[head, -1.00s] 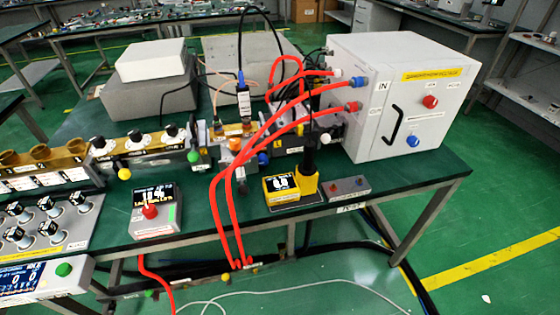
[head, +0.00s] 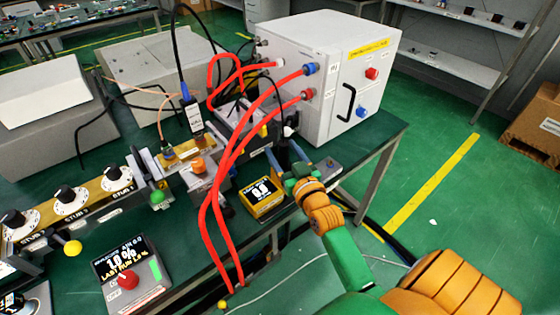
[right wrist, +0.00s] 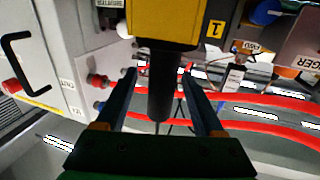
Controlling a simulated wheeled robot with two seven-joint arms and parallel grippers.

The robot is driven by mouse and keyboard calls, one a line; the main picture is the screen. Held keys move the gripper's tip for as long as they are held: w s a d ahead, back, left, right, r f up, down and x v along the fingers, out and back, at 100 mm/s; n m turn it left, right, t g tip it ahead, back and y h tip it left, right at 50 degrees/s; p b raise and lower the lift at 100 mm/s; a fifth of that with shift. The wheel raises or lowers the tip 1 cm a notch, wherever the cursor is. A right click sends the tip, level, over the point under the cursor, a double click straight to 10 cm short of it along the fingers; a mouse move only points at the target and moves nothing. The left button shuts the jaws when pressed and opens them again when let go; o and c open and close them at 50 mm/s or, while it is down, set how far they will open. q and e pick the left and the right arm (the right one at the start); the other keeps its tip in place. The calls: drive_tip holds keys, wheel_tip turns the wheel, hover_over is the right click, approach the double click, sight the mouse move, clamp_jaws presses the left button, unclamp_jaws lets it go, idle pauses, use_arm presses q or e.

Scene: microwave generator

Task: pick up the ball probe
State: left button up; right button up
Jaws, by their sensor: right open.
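The ball probe shows in the right wrist view as a black cylindrical handle (right wrist: 162,90) against a yellow body (right wrist: 165,25). No ball end can be made out. My right gripper (right wrist: 159,75) is open, with one blue finger on each side of the black handle. I cannot tell whether either finger touches it. In the head view my right gripper (head: 286,160) is at the front edge of the bench, just right of the yellow meter (head: 262,192), and largely hides the probe and its holder. My left gripper is not in view.
A white cabinet (head: 310,55) with a black handle stands behind the gripper. Red hoses (head: 225,165) loop from it across the bench and over its front edge, left of the gripper. A grey box with a red button (head: 128,282) stands at the left front.

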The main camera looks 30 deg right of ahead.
drive_tip(key=shift+w+d, duration=0.15)
drive_tip(key=shift+w, duration=1)
drive_tip(key=shift+w+f, duration=0.15)
drive_tip(key=shift+w, duration=0.2)
drive_tip(key=shift+s, duration=0.2)
clamp_jaws()
